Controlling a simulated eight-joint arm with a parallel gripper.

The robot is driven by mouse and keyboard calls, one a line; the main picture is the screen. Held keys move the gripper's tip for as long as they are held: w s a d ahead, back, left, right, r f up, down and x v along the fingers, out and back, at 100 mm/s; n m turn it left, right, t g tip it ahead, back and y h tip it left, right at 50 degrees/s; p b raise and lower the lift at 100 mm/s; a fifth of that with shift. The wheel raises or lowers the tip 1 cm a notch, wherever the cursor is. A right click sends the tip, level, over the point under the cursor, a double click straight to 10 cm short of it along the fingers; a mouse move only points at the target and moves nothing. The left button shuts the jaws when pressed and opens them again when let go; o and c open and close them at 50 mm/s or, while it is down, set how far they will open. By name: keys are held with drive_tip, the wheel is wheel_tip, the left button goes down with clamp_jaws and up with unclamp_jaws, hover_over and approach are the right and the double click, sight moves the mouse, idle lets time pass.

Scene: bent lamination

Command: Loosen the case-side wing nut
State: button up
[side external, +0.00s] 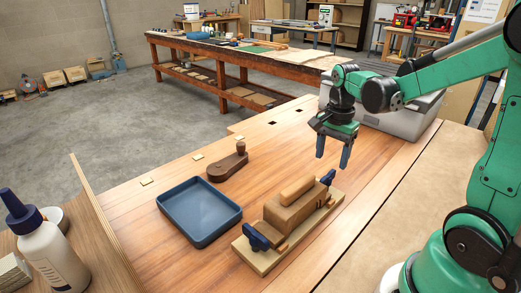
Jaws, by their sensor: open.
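A bending fixture (293,210) of brown wood blocks sits on a pale base board (268,262), with a light wooden bar (297,188) on top. A blue wing nut (328,178) is at its far end, the end nearer the grey case (405,118). A second blue wing nut (257,238) is at its near left end. My gripper (333,158) is open and empty. It points down above the far end, and its fingertips look apart from the far wing nut. The exact height gap cannot be told.
A blue tray (199,211) lies left of the fixture. A dark brown wooden piece with a knob (228,166) stands behind the tray. A glue bottle (47,250) stands at the lower left. The workbench (284,148) is bare between the brown piece and my gripper.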

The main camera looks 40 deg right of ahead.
sight(328, 174)
drive_tip(key=shift+f, duration=2.65)
drive_tip(key=shift+c, duration=0.2)
clamp_jaws()
